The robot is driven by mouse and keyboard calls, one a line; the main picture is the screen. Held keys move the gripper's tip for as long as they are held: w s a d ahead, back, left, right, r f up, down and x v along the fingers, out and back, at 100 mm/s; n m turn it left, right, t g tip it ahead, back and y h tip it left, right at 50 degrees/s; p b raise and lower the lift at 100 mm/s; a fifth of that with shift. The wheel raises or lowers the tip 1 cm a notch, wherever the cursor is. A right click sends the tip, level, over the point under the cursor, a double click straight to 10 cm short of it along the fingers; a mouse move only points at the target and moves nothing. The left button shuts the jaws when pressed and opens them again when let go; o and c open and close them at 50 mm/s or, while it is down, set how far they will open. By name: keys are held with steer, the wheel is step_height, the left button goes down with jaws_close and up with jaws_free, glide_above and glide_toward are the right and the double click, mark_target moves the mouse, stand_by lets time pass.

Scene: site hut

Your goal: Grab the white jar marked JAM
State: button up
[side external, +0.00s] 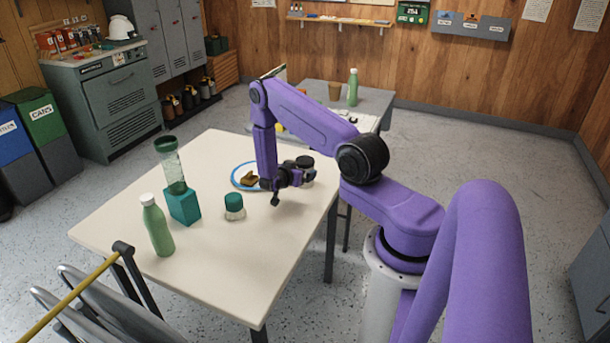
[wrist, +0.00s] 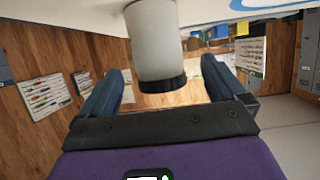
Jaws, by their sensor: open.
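A white jar with a black lid (side external: 306,161) stands near the far right edge of the cream table (side external: 262,235) in the side view, partly hidden by my gripper (side external: 297,177). In the wrist view the jar (wrist: 155,42) appears upside down, between the two fingers of my gripper (wrist: 163,72). The fingers are apart, and background shows between each finger and the jar. No JAM lettering is visible on the part of the jar I see.
The table's front is clear.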

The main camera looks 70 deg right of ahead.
steer(key=x, duration=0.5)
steer(key=shift+s+d+r, duration=0.1)
steer(key=shift+d+r, duration=0.1)
steer(key=shift+r, duration=0.2)
steer(key=c, duration=1.3)
